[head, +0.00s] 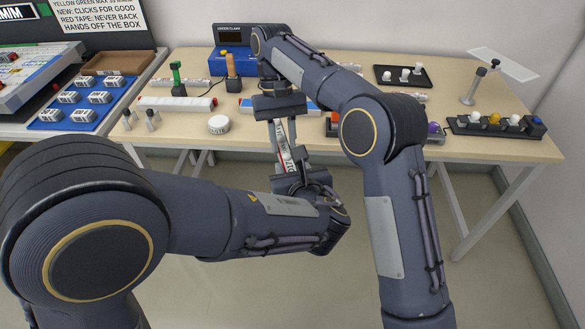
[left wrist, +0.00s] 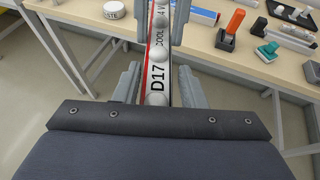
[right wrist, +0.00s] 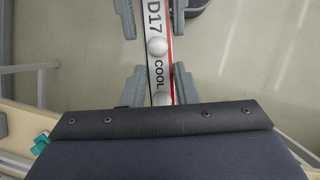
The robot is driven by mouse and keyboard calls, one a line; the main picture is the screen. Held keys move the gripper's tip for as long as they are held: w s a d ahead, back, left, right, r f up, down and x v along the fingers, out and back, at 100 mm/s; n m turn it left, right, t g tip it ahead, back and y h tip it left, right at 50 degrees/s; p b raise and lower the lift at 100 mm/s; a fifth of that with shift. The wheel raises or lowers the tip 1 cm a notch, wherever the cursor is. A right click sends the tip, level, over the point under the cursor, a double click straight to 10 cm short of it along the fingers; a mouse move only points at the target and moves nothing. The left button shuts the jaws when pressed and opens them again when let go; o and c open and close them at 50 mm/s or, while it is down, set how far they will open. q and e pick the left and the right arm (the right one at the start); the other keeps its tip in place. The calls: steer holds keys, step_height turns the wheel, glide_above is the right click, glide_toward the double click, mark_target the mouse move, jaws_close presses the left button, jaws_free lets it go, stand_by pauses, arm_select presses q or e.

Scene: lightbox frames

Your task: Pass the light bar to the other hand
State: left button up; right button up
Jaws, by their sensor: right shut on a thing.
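The light bar (head: 286,158) is a white strip with a red edge, dark lettering and round white domes. It hangs upright in front of the table, between my two grippers. My right gripper (head: 282,128) is above and shut on the bar's upper part; the bar also shows in the right wrist view (right wrist: 157,48). My left gripper (head: 296,168) is below, its fingers open on either side of the bar's lower part. The left wrist view shows the bar (left wrist: 158,75) between those fingers, with narrow gaps. My arms hide part of the table.
A blue mat (head: 72,117) with small blocks lies on the left bench. The floor below is clear.

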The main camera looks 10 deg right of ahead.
arm_select(q)
steer(key=c, duration=0.7)
arm_select(e)
steer(key=o, duration=1.1)
